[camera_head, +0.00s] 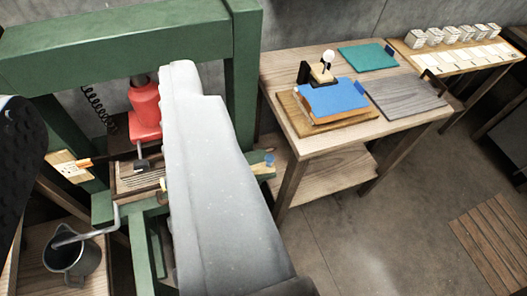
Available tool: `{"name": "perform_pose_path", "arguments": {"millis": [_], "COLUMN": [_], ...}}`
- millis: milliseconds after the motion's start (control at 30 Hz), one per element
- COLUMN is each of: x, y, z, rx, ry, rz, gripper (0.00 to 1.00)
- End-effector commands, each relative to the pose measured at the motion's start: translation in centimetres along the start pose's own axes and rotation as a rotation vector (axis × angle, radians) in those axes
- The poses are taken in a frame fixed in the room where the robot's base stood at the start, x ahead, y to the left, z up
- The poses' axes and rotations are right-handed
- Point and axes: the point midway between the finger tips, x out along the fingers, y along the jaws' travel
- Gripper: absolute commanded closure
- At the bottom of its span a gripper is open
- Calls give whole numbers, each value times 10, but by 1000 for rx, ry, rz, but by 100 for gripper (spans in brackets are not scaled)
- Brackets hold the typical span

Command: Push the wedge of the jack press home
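The green jack press (245,70) stands at the left, with a red jack (145,110) under its top beam. A pale wooden piece with an orange part (70,166) sits at the press's left side. Another pale wooden piece with blue on it (263,166) shows at the right side. I cannot tell which of them is the wedge. My gripper (97,85) appears open: a large grey finger crosses the middle and hides part of the press, and a black dotted pad shows at the left edge. I see nothing held between them.
A wooden table (290,115) at the right carries a blue block (335,97), a green sheet (367,57) and a grey board (405,97). A dark jug (75,262) stands at the lower left. Floor is clear at the lower middle; a slatted mat (490,240) lies right.

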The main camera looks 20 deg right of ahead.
Motion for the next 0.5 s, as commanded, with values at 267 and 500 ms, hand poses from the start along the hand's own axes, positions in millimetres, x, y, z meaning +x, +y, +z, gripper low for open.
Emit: {"name": "perform_pose_path", "arguments": {"millis": [267,500], "x": [13,86], "y": [3,18], "z": [2,26], "rx": [3,17], "ry": [-20,-140], "rz": [9,56], "gripper": [49,49]}}
